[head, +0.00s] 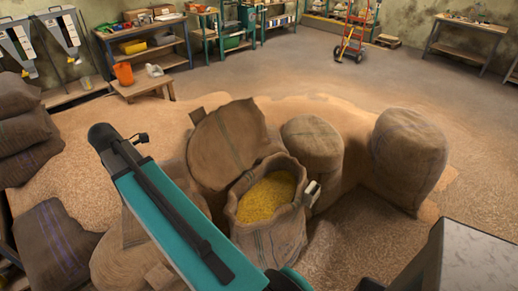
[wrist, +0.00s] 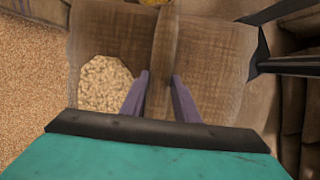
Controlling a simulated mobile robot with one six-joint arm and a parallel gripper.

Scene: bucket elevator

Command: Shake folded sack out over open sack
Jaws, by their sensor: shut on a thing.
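In the wrist view my gripper (wrist: 161,78) is shut on an upright fold of brown woven sack cloth (wrist: 215,60), which spreads to both sides of the fingers. I take this cloth to be the folded sack. Pale grain (wrist: 105,82) shows through a gap at its left; I cannot tell whether it lies in a sack or on the floor. In the head view the open sack (head: 268,198) stands upright, full of yellow grain. My teal arm passes left of it, and my gripper cannot be made out there. A flat brown sack (head: 228,145) leans just behind the open sack.
Full closed sacks (head: 312,150) and (head: 408,155) stand to the right of the open sack. Stacked sacks (head: 25,135) fill the left edge. Loose grain (head: 90,160) covers much of the floor. A low bench (head: 140,85) and shelves are behind.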

